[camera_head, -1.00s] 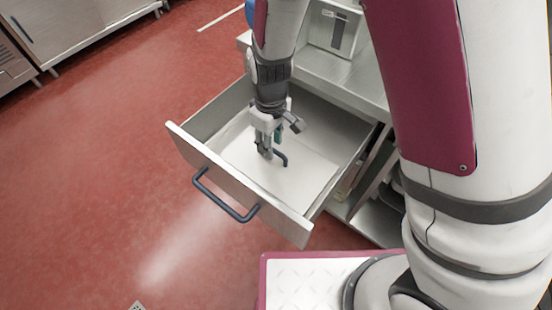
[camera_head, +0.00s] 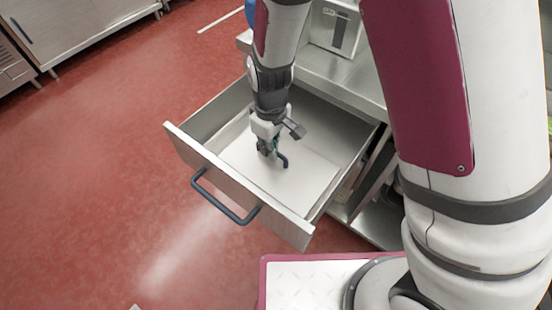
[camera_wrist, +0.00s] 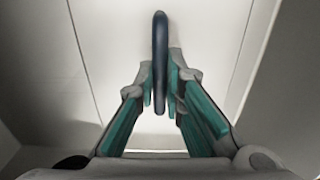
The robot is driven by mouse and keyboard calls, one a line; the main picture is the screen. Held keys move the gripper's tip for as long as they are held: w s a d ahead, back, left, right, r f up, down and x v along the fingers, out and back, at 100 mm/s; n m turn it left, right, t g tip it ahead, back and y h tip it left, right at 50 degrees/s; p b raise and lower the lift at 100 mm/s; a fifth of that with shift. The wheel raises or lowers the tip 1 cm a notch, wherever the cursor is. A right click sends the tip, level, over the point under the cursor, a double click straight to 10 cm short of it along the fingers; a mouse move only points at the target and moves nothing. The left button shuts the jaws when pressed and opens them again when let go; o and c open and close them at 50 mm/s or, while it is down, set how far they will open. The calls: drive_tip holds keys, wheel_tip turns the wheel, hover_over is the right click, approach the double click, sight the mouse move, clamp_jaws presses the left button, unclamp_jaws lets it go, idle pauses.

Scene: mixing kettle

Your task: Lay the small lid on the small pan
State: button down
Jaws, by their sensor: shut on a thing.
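A pale, flat rectangular panel with a dark bar handle, which looks like the small lid (camera_head: 300,184), lies in the open drawer. In the wrist view the panel (camera_wrist: 112,45) fills the middle, and its dark blue handle (camera_wrist: 160,45) runs up between the fingers. My gripper (camera_head: 271,151) points down into the drawer, shut on the handle. In the wrist view its teal-padded fingers (camera_wrist: 160,95) stand on both sides of the handle. I cannot tell whether the panel is lifted off the drawer floor. No small pan shows in either view.
The drawer (camera_head: 235,186) is pulled out, with raised walls and a dark front handle (camera_head: 222,203). A steel counter (camera_head: 335,75) with a boxy appliance (camera_head: 336,28) stands behind. Open shelves lie to the drawer's right. The red floor at left is clear.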

drive_tip(key=shift+r+p, duration=1.7)
drive_tip(key=shift+r, duration=0.8)
